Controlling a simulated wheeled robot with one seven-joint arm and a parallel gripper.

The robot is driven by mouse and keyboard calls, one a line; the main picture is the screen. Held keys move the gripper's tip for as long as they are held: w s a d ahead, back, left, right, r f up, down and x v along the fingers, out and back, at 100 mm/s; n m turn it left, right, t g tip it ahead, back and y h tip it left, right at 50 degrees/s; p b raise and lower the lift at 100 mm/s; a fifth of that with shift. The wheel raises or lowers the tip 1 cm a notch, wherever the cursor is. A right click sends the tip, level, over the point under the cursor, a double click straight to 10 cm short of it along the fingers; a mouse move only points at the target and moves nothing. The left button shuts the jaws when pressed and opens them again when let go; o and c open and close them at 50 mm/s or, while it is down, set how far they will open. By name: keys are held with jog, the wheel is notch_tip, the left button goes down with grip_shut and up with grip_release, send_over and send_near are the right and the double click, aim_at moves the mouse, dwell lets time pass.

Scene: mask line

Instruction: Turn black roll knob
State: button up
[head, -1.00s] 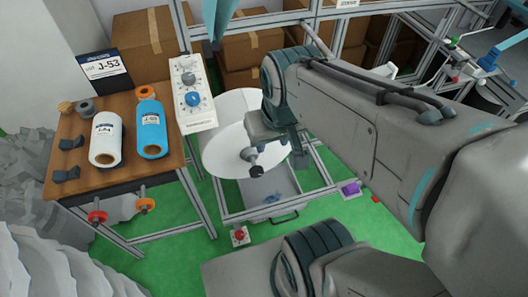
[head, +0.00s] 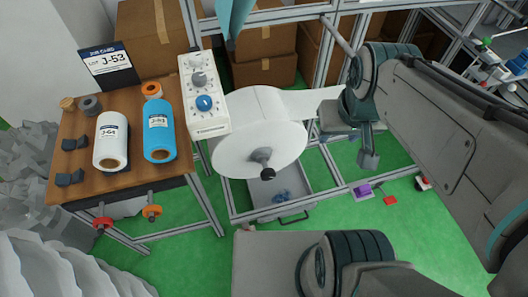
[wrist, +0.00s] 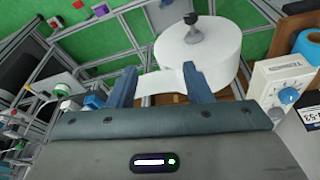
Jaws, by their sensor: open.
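The black roll knob (head: 268,174) sits on the end of a grey hub at the middle of the large white roll (head: 240,150). In the wrist view the knob (wrist: 191,20) is at the top, beyond and right of my fingers, on the face of the white roll (wrist: 205,55). My gripper (head: 368,157) is to the right of the roll in the head view, apart from the knob. In the wrist view my gripper (wrist: 158,80) has its two blue fingers spread, with nothing held. A white web strip (wrist: 160,88) from the roll shows between and behind them.
A control box (head: 204,98) with a blue dial stands left of the roll. A wooden table (head: 88,190) holds a white roll and a blue roll. A grey tray (head: 255,195) lies below the knob. Metal frame bars run behind the roll.

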jog(key=w+a+f+n+g+b, duration=0.1)
jog(key=w+a+f+n+b, duration=0.1)
jog(key=w+f+n+b, duration=0.6)
jog(key=w+a+f+n+g+b, duration=0.1)
jog(key=w+f+n+g+b, duration=0.15)
jog(key=f+b, duration=0.65)
jog(key=n+y+b, duration=0.4)
jog(key=n+b, duration=0.5)
jog(key=n, duration=0.1)
send_near(269, 171)
jog(key=shift+g, duration=0.45)
jog(key=b+x, duration=0.1)
jog(key=x, duration=0.3)
jog(key=b+x, duration=0.1)
jog(key=x, duration=0.3)
jog(key=w+b+x, duration=0.1)
jog(key=x, duration=0.3)
jog(key=shift+a+f, duration=0.2)
jog(key=shift+f, duration=0.1)
jog(key=shift+s, duration=0.1)
jog(key=c, duration=0.9)
